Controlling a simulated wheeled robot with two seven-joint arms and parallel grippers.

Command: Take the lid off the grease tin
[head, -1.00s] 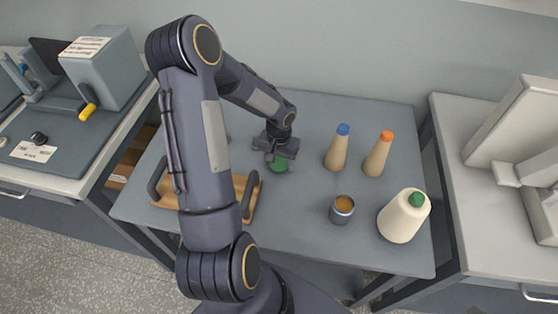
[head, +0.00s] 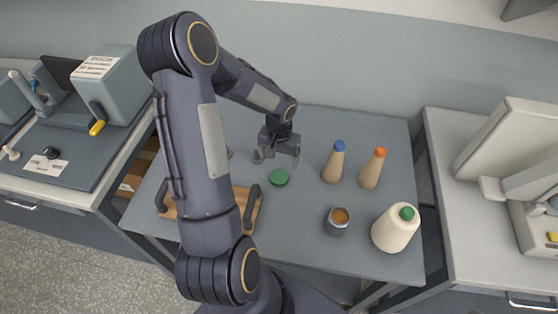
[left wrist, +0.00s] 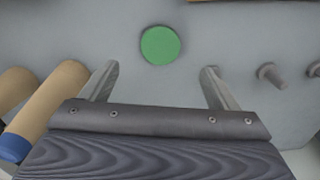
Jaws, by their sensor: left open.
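The grease tin (head: 337,224) is a small grey can standing at the front right of the table. Its top is open and orange-brown grease shows inside. A round green lid (head: 279,178) lies flat on the table to the left of the tin, apart from it. My left gripper (head: 277,159) is open and empty, just behind the lid and clear of it. In the left wrist view the lid (left wrist: 160,45) lies beyond the gap between the two open fingers (left wrist: 159,70). My right gripper is not in view.
A wooden tray with dark handles (head: 243,207) is partly hidden by my arm. Pegs (left wrist: 270,75) show in the wrist view.

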